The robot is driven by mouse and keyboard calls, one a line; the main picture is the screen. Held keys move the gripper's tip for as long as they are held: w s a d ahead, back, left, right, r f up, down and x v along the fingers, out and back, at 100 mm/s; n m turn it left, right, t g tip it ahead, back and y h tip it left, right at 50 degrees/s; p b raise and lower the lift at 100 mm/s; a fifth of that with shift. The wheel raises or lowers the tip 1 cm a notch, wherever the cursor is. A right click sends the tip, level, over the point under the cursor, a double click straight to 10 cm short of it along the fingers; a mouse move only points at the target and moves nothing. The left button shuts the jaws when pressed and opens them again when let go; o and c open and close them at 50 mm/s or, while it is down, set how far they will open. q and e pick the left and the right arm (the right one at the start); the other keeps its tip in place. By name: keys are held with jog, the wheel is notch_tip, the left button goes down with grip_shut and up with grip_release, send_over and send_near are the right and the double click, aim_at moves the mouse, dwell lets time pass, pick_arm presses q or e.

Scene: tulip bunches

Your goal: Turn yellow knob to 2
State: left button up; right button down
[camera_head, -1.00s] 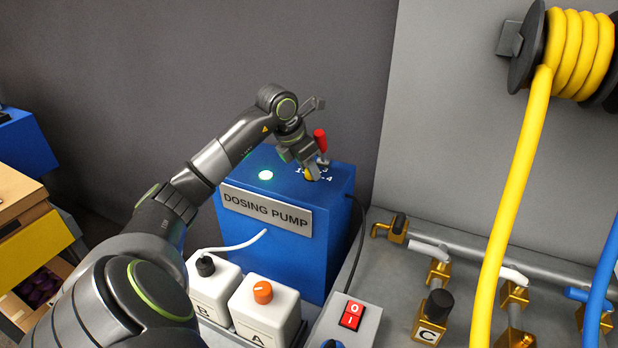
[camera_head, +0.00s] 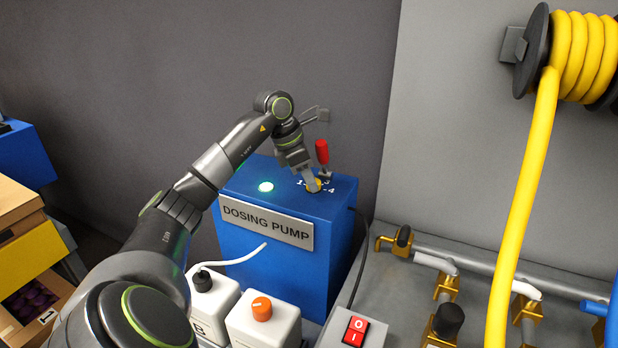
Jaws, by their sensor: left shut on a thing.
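The yellow knob (camera_head: 317,186) sits on top of the blue dosing pump box (camera_head: 270,262), near its right side. White marks around it include a 1 and a 4; other marks are hidden behind my gripper. My left gripper (camera_head: 313,184) reaches down from the left and is shut on the yellow knob, covering much of it. The knob's pointer direction cannot be made out. My right gripper is not in view.
A red-handled lever (camera_head: 322,152) stands just behind the knob, close to my gripper. A green light (camera_head: 266,187) glows on the pump top. White bottles with black and orange caps (camera_head: 262,309) and a red switch (camera_head: 355,331) are in front.

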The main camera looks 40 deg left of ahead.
pick_arm(q)
jog(key=o, duration=1)
jog(key=shift+r, duration=0.1)
jog(key=v, duration=1.7)
jog(key=shift+s+a+r, duration=0.1)
jog(key=shift+r, duration=0.05)
